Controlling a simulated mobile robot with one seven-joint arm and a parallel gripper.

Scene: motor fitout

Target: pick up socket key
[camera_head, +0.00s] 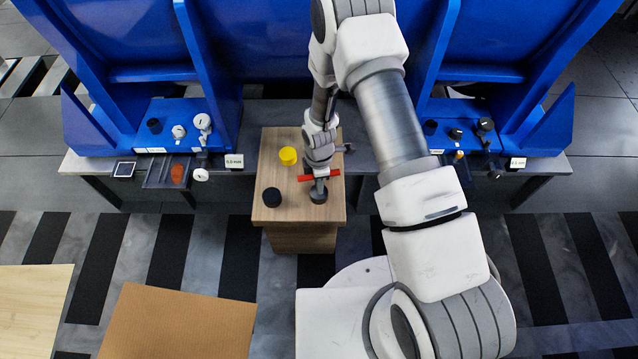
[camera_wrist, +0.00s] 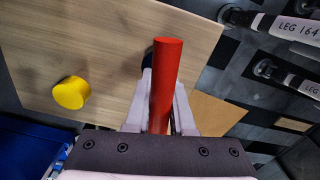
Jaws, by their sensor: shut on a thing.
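The socket key shows as a red bar (camera_head: 305,178) across my gripper (camera_head: 319,182) in the head view. In the wrist view, the red round bar (camera_wrist: 166,75) lies between the two pale fingers of my gripper (camera_wrist: 162,90), which is shut on it. The bar sticks out past the fingertips in the wrist view. In the head view, the gripper is over the front right part of the wooden-topped stand (camera_head: 296,212). A dark round piece (camera_head: 318,195) shows just below the fingers; I cannot tell whether it touches the key.
A yellow round part (camera_head: 288,155) and a black round part (camera_head: 271,197) are on the stand. Blue fixtures with small parts stand on grey benches (camera_head: 87,163) left and right. A brown panel (camera_head: 180,325) is at the front left.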

